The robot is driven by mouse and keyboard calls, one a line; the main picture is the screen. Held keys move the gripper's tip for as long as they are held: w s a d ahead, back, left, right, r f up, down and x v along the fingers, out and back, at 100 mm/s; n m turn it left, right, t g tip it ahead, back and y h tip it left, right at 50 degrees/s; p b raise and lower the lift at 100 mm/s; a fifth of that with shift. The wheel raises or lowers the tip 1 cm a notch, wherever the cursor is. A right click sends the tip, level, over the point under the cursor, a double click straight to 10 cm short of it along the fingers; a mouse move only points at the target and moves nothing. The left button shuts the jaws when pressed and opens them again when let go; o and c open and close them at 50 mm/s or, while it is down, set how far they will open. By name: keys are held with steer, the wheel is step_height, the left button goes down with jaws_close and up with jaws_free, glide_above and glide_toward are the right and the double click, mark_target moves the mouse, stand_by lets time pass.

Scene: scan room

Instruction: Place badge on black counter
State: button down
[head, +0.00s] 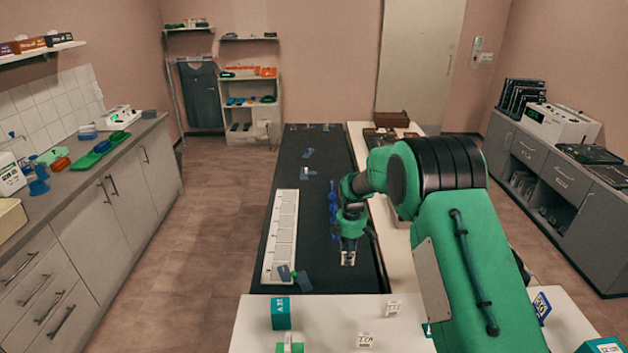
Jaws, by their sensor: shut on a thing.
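The black counter (322,272) is a long dark surface running away from me in the middle of the head view. My gripper (348,251) is over the right part of its near end, pointing down. It is shut on a small whitish piece that looks like the badge (348,259). The badge shows just below the fingertips. I cannot tell whether it touches the black surface or hangs slightly above it. My arm comes in from the right and hides part of the counter's right side.
A long white tray (269,274) lies along the counter's left side, with a dark and green item (291,278) at its near end. Blue items (333,200) lie behind my gripper. A white table (254,338) in front holds a teal box (281,313) and small white blocks (365,341).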

steer(key=shift+f, duration=0.1)
steer(key=shift+f+b, duration=0.55)
steer(key=shift+f, duration=2.5)
steer(key=shift+f+b, duration=0.3)
steer(key=shift+f, duration=1.55)
steer(key=shift+f, duration=0.1)
steer(key=c, duration=1.6)
jaws_free()
steer(key=shift+f, duration=0.1)
steer(key=shift+c, duration=0.2)
step_height(320, 180, up, 12)
steer(key=shift+r+p, duration=0.2)
steer(key=shift+p, duration=0.8)
